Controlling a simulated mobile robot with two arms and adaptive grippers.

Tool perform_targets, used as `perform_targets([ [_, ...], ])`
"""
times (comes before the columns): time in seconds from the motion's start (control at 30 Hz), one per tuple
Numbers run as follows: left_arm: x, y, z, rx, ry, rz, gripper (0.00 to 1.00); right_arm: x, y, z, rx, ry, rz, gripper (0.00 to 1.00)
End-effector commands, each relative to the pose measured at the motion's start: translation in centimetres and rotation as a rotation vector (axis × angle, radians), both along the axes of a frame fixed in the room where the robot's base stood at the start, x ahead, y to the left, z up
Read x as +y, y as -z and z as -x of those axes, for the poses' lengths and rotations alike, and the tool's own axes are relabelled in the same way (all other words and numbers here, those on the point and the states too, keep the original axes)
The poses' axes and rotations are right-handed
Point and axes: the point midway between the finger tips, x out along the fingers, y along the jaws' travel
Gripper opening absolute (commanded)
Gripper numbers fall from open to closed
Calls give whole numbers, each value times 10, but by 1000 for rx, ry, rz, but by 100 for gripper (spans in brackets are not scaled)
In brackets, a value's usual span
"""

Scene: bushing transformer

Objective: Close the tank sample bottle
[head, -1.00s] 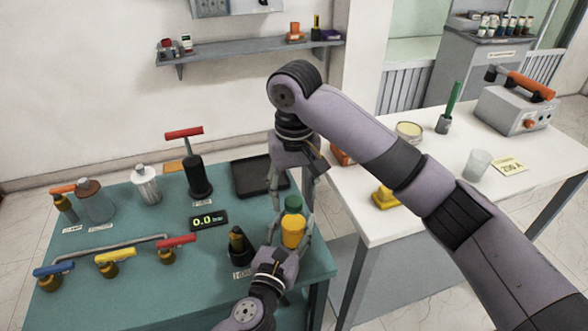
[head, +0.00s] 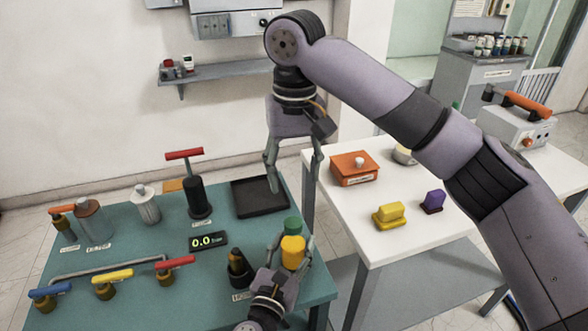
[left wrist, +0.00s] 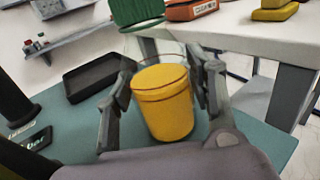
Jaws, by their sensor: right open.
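The tank sample bottle (head: 292,252), clear with yellow contents, stands near the right edge of the teal table; it also fills the middle of the left wrist view (left wrist: 165,105). Its green cap (head: 292,226) is at the top; it also shows in the left wrist view (left wrist: 137,10). I cannot tell how tightly it sits. My left gripper (head: 289,242) has one finger on each side of the bottle and is shut on it. My right gripper (head: 294,183) hangs above the cap, open and empty, fingers pointing down.
A black tray (head: 259,196) lies behind the bottle, and a dark small bottle (head: 240,268) stands close on its left. A pump (head: 198,196), a display (head: 208,241) and valves stand further left. The white table (head: 390,245) holds an orange box (head: 354,168), yellow block (head: 390,216) and purple block (head: 432,201).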

Motion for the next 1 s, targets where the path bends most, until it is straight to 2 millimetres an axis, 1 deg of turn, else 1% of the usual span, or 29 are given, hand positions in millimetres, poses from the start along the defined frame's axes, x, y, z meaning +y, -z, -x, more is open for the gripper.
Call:
perform_targets([
  [0.03,0,0,0,0,0,0,55,0,0,0,0,0,0,52],
  [0.27,0,0,0,0,0,0,70,0,0,0,0,-1,0,52],
  [0.53,0,0,0,-1,0,0,71,0,0,0,0,-1,0,52],
  [0.63,1,0,4,0,0,0,71,0,0,0,0,-1,0,52],
  [0.77,7,1,21,2,0,-2,71,0,0,0,0,0,0,52],
  [1.0,23,2,70,4,1,-1,71,0,0,0,0,0,0,52],
])
